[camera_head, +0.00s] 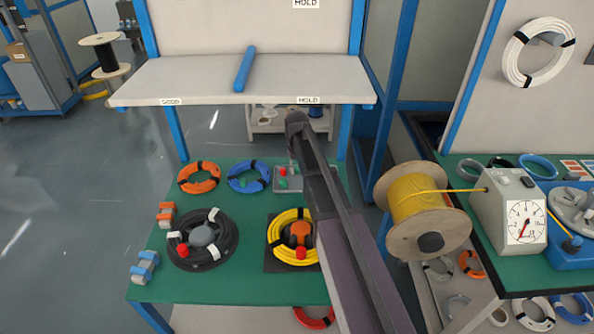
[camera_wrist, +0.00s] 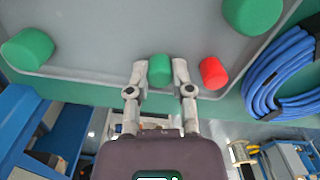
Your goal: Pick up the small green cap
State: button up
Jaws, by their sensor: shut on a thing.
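The small green cap (camera_wrist: 160,70) is between the two fingertips of my gripper (camera_wrist: 159,76) in the wrist view, one fingertip on each side. My gripper is shut on it. It is over the grey tray (camera_wrist: 110,48), and I cannot tell whether the cap touches the tray floor. A red cap (camera_wrist: 213,72) lies just right of the fingers. Larger green caps lie at the left (camera_wrist: 28,49) and top right (camera_wrist: 252,14). In the head view the tray (camera_head: 288,187) is on the green table, partly hidden by my arm.
A blue cable coil (camera_head: 248,176) lies left of the tray, an orange coil (camera_head: 199,178) farther left. Black (camera_head: 226,245) and yellow (camera_head: 279,228) coils lie nearer. A white shelf (camera_head: 200,78) with a blue bar (camera_head: 244,69) stands behind. A yellow cable spool (camera_head: 415,199) is at right.

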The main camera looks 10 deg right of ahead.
jog(key=shift+r, duration=0.15)
notch_tip(320, 180, up, 3)
jog(key=p, duration=0.3)
jog(key=shift+f, duration=0.2)
jog(key=s+d, duration=0.1)
jog(key=s, duration=0.4)
jog(key=s+d+r+p, duration=0.1)
jog(key=s+d, duration=0.1)
jog(key=s, duration=0.3)
jog(key=s+d+r+p, duration=0.1)
jog(key=s+d, duration=0.1)
jog(key=s, duration=0.3)
jog(key=shift+s+d, duration=0.1)
jog(key=shift+o, duration=0.8)
jog(key=shift+c, duration=1.4)
